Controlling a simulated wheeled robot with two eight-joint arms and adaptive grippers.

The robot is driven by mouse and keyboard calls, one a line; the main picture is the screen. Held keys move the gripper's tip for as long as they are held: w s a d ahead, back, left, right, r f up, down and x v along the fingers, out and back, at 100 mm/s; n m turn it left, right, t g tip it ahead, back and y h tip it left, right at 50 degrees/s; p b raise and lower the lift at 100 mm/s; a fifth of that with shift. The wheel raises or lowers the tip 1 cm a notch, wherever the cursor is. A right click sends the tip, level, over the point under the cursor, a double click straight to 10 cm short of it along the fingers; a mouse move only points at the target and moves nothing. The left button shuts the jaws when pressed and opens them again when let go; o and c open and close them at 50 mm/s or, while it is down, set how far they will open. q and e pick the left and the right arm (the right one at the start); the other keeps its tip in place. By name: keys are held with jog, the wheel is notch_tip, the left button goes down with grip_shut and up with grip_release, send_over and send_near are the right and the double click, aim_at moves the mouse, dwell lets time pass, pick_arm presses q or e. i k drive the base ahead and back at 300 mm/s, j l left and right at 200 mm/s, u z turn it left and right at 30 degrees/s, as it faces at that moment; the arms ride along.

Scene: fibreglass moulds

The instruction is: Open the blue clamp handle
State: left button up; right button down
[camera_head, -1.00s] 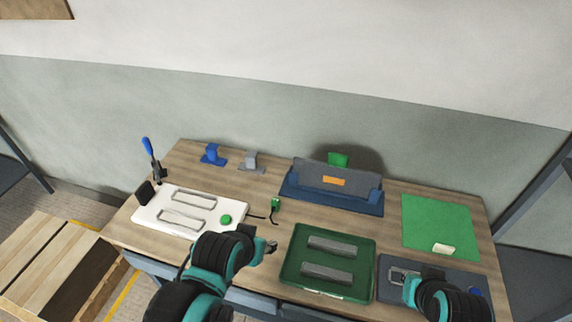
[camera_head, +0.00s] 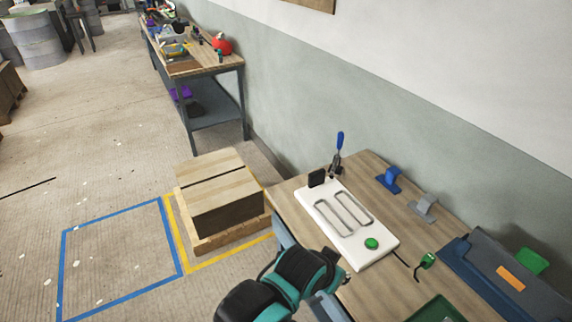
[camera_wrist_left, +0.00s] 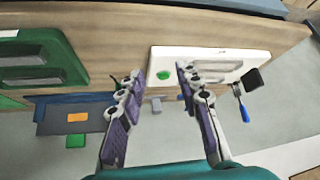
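The blue clamp handle (camera_head: 340,140) stands upright on a toggle clamp (camera_head: 335,164) at the far left corner of the white mould plate (camera_head: 372,250). The plate has two long slots and a green button (camera_head: 371,243). In the left wrist view the blue handle (camera_wrist_left: 244,113) shows at the right, beyond the plate (camera_wrist_left: 170,58). My left gripper (camera_wrist_left: 158,77) is open and empty, its fingers apart, to the left of the clamp in that view. In the head view my left arm reaches in at the bottom, short of the plate. My right gripper is out of view.
A blue bracket (camera_head: 389,179) and a grey bracket (camera_head: 423,207) stand behind the plate. A dark blue fixture (camera_head: 480,280) and green tray (camera_head: 438,310) lie to the right. A wooden crate (camera_head: 220,192) is on the floor at left.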

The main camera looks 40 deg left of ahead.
aim_at(341, 137)
jog(key=u, duration=1.05)
jog(key=i+j+u, duration=0.1)
jog(key=j+u, duration=0.2)
jog(key=i+j+u, duration=0.15)
jog(key=j+u, duration=0.2)
jog(key=i+j+u, duration=0.6)
jog(key=i+j, duration=0.15)
jog(key=i, duration=0.25)
jog(key=i+z, duration=0.2)
jog(key=z, duration=0.15)
jog(key=i+z, duration=0.2)
jog(key=z, duration=0.2)
jog(key=i+j+z, duration=0.1)
jog(key=z, duration=0.25)
jog(key=i+j, duration=0.05)
jog(key=i, duration=0.05)
